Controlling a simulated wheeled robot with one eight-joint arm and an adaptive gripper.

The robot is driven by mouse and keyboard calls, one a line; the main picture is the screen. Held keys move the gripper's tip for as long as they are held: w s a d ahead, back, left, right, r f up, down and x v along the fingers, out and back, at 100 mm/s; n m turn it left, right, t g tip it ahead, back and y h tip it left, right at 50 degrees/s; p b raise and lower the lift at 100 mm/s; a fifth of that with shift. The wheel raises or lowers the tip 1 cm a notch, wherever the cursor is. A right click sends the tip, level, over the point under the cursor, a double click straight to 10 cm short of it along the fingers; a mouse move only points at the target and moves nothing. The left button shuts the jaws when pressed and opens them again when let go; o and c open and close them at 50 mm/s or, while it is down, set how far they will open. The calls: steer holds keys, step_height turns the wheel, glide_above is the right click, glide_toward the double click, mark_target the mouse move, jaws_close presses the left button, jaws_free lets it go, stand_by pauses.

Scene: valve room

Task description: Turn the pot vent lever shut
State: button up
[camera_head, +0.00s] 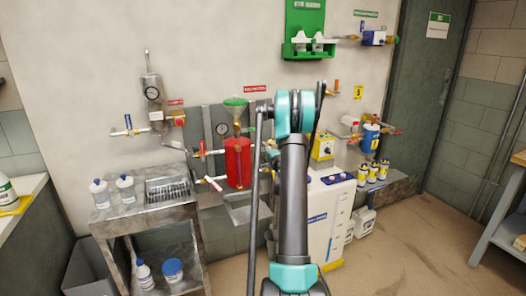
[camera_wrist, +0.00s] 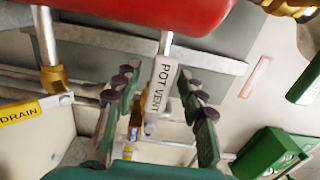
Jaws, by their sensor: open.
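The white strip lettered POT VENT (camera_wrist: 160,88) stands nearly upright in the middle of the wrist view, just below the red pot (camera_wrist: 140,12). My gripper (camera_wrist: 160,98) is open, with one dark-padded green finger on each side of the strip. Gaps show on both sides, and neither finger visibly touches it. I cannot tell how the valve behind the strip is set. In the head view the red pot (camera_head: 238,165) with its green funnel hangs on the wall left of my arm. My gripper is mostly hidden there behind my arm.
A yellow DRAIN tag (camera_wrist: 20,112) and a brass fitting (camera_wrist: 54,78) sit left of my fingers in the wrist view. A green box (camera_wrist: 268,152) is at the lower right. A metal cart (camera_head: 150,222) and a white cabinet (camera_head: 328,215) flank the pot below.

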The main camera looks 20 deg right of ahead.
steer(key=shift+c, duration=0.4)
jaws_close()
